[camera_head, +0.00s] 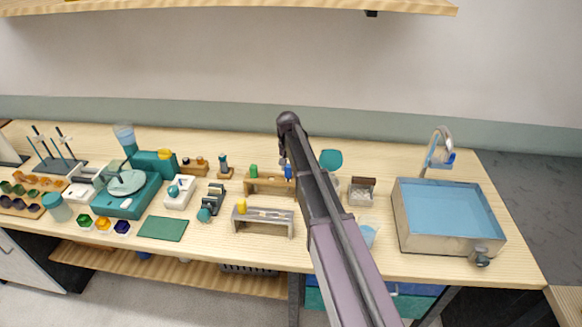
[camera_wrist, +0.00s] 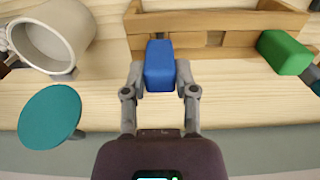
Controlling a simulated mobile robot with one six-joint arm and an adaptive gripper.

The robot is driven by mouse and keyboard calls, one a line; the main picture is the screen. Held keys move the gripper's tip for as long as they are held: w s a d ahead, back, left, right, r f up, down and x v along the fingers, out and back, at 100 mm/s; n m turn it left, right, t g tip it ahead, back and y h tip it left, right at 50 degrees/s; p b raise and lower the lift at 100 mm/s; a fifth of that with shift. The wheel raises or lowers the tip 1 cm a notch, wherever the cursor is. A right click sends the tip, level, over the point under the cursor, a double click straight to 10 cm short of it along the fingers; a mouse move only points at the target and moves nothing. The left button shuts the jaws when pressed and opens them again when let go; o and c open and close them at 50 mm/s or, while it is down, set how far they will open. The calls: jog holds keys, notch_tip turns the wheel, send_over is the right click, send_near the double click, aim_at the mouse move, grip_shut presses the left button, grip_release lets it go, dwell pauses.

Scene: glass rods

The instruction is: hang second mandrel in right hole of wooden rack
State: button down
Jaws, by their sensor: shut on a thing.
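The wooden rack (camera_head: 266,189) stands mid-bench in the head view, and its slatted side fills the top of the wrist view (camera_wrist: 222,40). My gripper (camera_wrist: 160,78) is shut on the blue mandrel handle (camera_wrist: 158,62), one finger on each side, close beside the rack. The blue handle also shows in the head view (camera_head: 288,172) at the rack's right end. The shaft below it is hidden, so I cannot tell whether it sits in the hole. A green-handled mandrel (camera_head: 254,171) is at the rack's left; its handle shows at right in the wrist view (camera_wrist: 284,52).
A grey stand with a yellow piece (camera_head: 263,215) stands in front of the rack. A teal disc (camera_wrist: 50,115) and a pale cup (camera_wrist: 52,38) are close beside my gripper. The sink (camera_head: 448,218) is at right. My arm hides part of the bench.

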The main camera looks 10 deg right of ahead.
jog(key=shift+f+b, duration=0.55)
jog(key=shift+f, duration=0.15)
jog(key=shift+c, duration=1.6)
grip_release()
jog(key=shift+f, duration=0.1)
